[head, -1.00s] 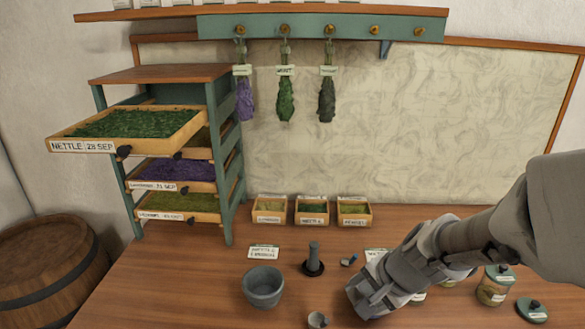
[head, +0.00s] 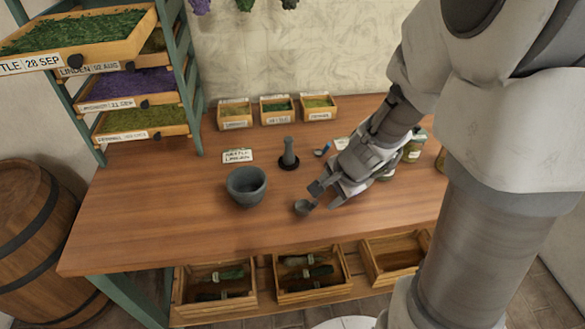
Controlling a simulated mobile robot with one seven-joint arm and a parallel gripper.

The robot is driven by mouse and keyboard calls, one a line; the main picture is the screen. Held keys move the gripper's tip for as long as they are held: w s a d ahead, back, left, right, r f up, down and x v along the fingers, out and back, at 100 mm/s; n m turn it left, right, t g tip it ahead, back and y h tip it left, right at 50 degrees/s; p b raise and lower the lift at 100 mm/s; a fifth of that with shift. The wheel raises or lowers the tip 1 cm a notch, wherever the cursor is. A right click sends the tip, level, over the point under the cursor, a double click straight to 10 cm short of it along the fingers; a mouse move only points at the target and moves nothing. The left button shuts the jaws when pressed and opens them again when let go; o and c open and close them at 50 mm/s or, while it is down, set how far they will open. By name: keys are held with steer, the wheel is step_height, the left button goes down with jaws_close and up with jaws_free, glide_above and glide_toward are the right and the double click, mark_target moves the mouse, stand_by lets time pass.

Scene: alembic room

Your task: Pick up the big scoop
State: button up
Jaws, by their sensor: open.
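A smaller scoop-like piece (head: 322,152) lies farther back, beside the pestle.
Jars (head: 413,147) are right, partly hidden by my arm. Small boxes (head: 277,110) line the back. The table's front left is clear.

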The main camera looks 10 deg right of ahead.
mark_target(312, 207)
steer(key=b+x, duration=0.3)
steer(key=x, duration=0.5)
steer(key=shift+f+b, duration=0.1)
steer(key=shift+b, duration=0.3)
steer(key=shift+w+b+x, duration=0.1)
steer(key=shift+b+x, duration=0.55)
steer(key=shift+x, duration=0.8)
steer(key=shift+w+b+x, duration=0.15)
steer(key=shift+b+x, duration=0.45)
steer(key=shift+x, duration=0.8)
steer(key=shift+c, duration=0.2)
jaws_close()
